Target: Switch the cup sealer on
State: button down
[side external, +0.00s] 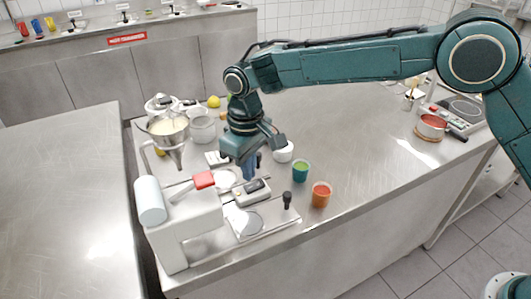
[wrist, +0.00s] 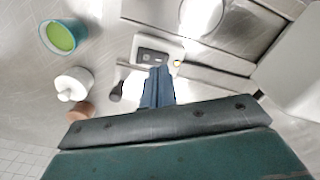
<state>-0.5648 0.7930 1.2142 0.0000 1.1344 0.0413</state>
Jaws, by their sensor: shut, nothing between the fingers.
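The cup sealer (side external: 180,228) is a white machine with a film roll (side external: 150,200) and a red-ended lever (side external: 203,180), at the left front of the steel counter. Its small control box with a dark panel (side external: 257,187) sits on its right part; the panel also shows in the wrist view (wrist: 153,56). My gripper (side external: 249,172) is shut and empty, pointing down just above and behind the control box. In the wrist view its blue fingers (wrist: 157,85) are together, at the near edge of the box. I cannot tell whether they touch it, or the switch's position.
A teal cup with green contents (side external: 301,171) and an orange cup (side external: 321,194) stand to the right. A black-knobbed handle (side external: 287,201) rises from the sealer's right end. A metal funnel (side external: 168,135) stands behind the sealer. The counter's right middle is clear.

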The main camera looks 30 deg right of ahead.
aim_at(250, 187)
jog(key=shift+r, duration=2.25)
jog(key=s+d+r+m+t, duration=0.1)
jog(key=s+d+r, duration=0.5)
jog(key=d, duration=0.4)
jog(key=s+d+r+m+t, duration=0.15)
jog(key=s+d+r, duration=0.25)
jog(key=d+r, duration=0.5)
jog(key=s+d+f+m+t, duration=0.1)
jog(key=s+d+f, duration=0.1)
jog(key=s+d, duration=0.4)
jog(key=s+d+f+m+t, duration=0.2)
jog(key=s+d, duration=0.4)
jog(key=s, duration=0.9)
